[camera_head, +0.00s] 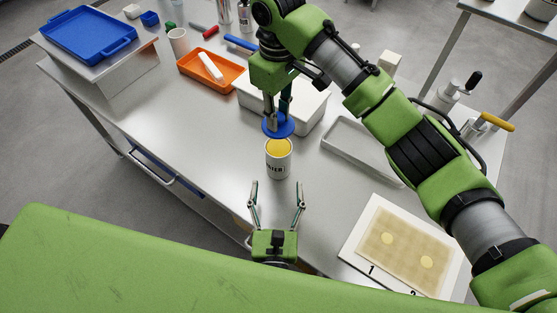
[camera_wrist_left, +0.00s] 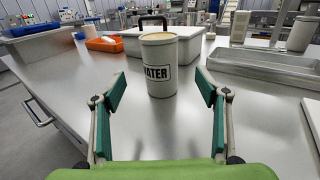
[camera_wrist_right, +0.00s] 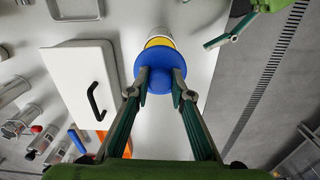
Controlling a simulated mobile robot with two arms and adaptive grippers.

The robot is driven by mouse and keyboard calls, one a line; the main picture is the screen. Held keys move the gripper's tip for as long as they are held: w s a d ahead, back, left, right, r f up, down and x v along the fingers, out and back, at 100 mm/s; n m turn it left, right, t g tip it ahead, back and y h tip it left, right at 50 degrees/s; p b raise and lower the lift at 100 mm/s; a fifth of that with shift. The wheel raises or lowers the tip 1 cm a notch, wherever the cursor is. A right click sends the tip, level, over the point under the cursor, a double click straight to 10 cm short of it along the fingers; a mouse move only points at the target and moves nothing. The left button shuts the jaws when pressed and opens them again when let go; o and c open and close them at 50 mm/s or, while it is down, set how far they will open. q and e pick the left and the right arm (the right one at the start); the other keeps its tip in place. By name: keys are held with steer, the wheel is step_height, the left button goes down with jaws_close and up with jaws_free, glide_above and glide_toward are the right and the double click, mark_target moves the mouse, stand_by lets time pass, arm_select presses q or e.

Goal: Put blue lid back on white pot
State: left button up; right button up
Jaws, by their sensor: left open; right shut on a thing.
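The white pot (camera_head: 279,164) stands upright on the table with a black label on its side and a yellow top surface. It also shows in the left wrist view (camera_wrist_left: 158,78). My right gripper (camera_head: 277,114) is shut on the blue lid (camera_head: 280,130) and holds it above and slightly behind the pot in the head view. In the right wrist view the lid (camera_wrist_right: 153,88) hides part of the pot (camera_wrist_right: 159,34). My left gripper (camera_head: 277,187) is open and empty, low on the near side of the pot, with its fingers pointing towards it.
A white lidded box (camera_head: 309,110) stands behind the pot, with an orange tray (camera_head: 193,76) to its left. A grey metal tray (camera_head: 348,150) and a white board (camera_head: 357,228) with a beige sheet lie to the right. The table left of the pot is clear.

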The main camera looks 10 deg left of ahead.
arm_select(q)
steer(key=w, duration=0.4)
steer(key=w+a, duration=0.1)
steer(key=w, duration=0.2)
steer(key=w+a, duration=0.1)
steer(key=w, duration=0.3)
steer(key=shift+w+a, duration=0.1)
steer(key=shift+w, duration=0.2)
steer(key=c, duration=1.7)
arm_select(e)
glide_above(278, 146)
steer(key=shift+f, duration=2.5)
steer(key=shift+f, duration=0.85)
steer(key=shift+f, duration=0.65)
steer(key=o, duration=1)
